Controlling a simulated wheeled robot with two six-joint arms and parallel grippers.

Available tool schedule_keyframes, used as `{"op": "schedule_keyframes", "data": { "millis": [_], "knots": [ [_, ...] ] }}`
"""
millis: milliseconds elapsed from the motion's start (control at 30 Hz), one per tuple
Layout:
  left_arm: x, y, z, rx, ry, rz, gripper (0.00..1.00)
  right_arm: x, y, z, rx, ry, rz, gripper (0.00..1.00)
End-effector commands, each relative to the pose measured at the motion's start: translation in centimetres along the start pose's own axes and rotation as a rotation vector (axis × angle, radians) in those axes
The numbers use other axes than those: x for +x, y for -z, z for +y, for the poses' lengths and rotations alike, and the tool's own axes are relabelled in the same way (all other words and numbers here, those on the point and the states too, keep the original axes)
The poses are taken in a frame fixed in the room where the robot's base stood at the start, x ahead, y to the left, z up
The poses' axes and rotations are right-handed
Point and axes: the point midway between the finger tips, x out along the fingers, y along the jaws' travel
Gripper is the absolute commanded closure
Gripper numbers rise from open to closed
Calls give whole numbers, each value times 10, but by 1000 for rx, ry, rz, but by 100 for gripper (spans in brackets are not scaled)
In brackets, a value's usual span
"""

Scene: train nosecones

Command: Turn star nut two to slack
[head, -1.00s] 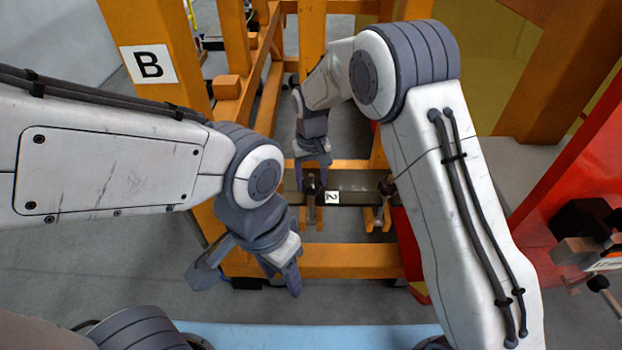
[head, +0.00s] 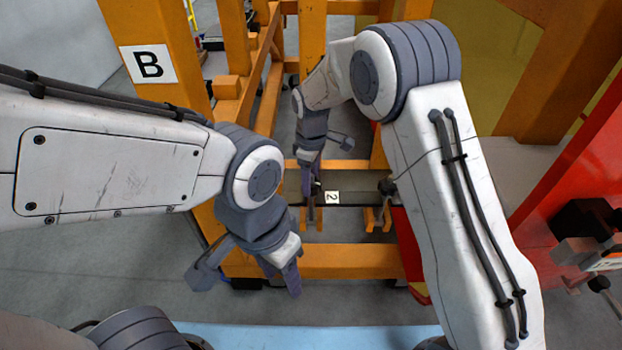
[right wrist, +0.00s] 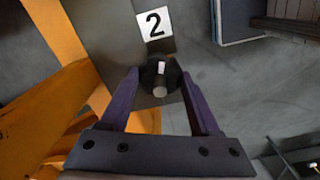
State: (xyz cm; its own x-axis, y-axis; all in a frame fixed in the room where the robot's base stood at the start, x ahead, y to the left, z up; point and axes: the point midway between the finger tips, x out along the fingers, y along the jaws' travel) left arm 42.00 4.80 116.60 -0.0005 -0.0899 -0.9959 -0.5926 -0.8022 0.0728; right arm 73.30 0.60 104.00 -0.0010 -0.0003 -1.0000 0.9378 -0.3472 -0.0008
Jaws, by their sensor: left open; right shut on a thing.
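Star nut two is a dark knob with a pale stud in its middle (right wrist: 160,76), beside a white plate marked 2 (right wrist: 155,24) in the right wrist view. My right gripper (right wrist: 160,82) is shut on it, one purple finger on each side. In the head view my right gripper (head: 312,182) points down at the dark bar beside the number 2 plate (head: 332,198), and its fingers mostly hide the nut. My left gripper (head: 244,274) is open and empty, low in front of the orange frame.
A second dark nut (head: 387,187) sits on the same bar to the right. An orange beam (head: 330,262) crosses in front. An orange post marked B (head: 150,64) stands at the left and a red panel (head: 585,150) at the right.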

Motion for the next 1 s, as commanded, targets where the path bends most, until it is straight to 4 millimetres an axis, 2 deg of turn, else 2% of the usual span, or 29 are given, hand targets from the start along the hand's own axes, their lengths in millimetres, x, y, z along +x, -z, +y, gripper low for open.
{"op": "schedule_keyframes", "data": {
  "millis": [433, 1000],
  "knots": [
    [0, 0, 0, 0, 0, 0, 50, -2, 1, 1, -295, -4, 3, 92],
    [0, 0, 0, 0, 0, 0, 50, -2, 1, 2, -372, -5, 2, 92]
  ]
}}
